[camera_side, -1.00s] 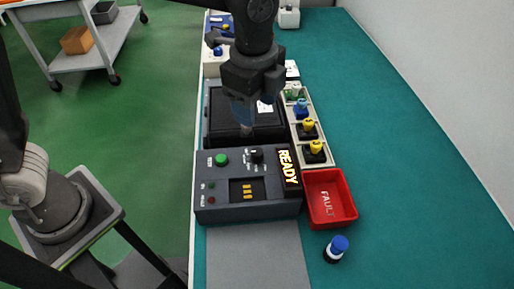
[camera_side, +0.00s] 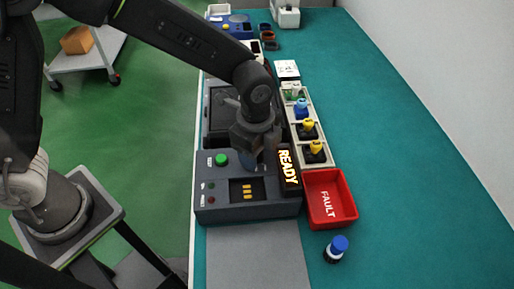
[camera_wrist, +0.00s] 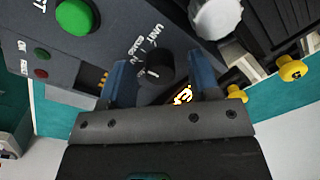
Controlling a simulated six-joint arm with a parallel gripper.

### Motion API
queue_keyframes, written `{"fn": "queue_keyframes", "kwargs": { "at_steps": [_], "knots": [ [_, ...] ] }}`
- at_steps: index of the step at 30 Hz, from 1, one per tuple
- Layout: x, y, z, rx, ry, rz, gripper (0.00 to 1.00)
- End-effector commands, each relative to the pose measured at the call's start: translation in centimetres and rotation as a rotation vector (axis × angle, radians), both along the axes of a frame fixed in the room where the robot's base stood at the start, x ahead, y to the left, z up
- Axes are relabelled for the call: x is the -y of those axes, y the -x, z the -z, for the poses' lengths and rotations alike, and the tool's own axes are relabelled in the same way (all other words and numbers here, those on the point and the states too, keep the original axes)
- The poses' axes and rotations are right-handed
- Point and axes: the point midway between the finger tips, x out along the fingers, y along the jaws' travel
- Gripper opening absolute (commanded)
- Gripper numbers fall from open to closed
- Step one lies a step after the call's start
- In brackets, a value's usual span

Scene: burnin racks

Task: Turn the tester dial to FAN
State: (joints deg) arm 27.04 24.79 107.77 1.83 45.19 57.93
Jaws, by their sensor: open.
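The tester (camera_side: 225,205) is a dark grey box with a lit READY display (camera_side: 286,165). Its black dial (camera_wrist: 155,68) shows in the wrist view with small white lettering beside it; UNIT is legible, the other labels are not clear. A pale mark is on the dial, but I cannot tell which label it points to. My gripper (camera_wrist: 161,80) is open, with one blue finger on each side of the dial. Whether the fingers touch it is unclear. In the side view my gripper (camera_side: 253,160) is low over the tester's back right and hides the dial.
The tester also has a green button (camera_side: 221,160). A black case (camera_side: 217,105) lies behind it, and a pale grey knob (camera_wrist: 216,18) is close by in the wrist view. A rack (camera_side: 318,145) with yellow-topped parts and a red FAULT bin (camera_side: 345,215) stand to the right.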

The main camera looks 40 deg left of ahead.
Motion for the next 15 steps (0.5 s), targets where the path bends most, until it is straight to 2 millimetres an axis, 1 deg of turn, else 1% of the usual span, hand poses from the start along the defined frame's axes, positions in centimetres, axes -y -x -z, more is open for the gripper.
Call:
{"fn": "queue_keyframes", "kwargs": {
  "at_steps": [4,15],
  "knots": [
    [0.0,0.01,-0.01,0.0,0.0,0.0,0.56],
    [0.0,0.0,-0.05,0.0,0.0,0.0,0.21]
  ]
}}
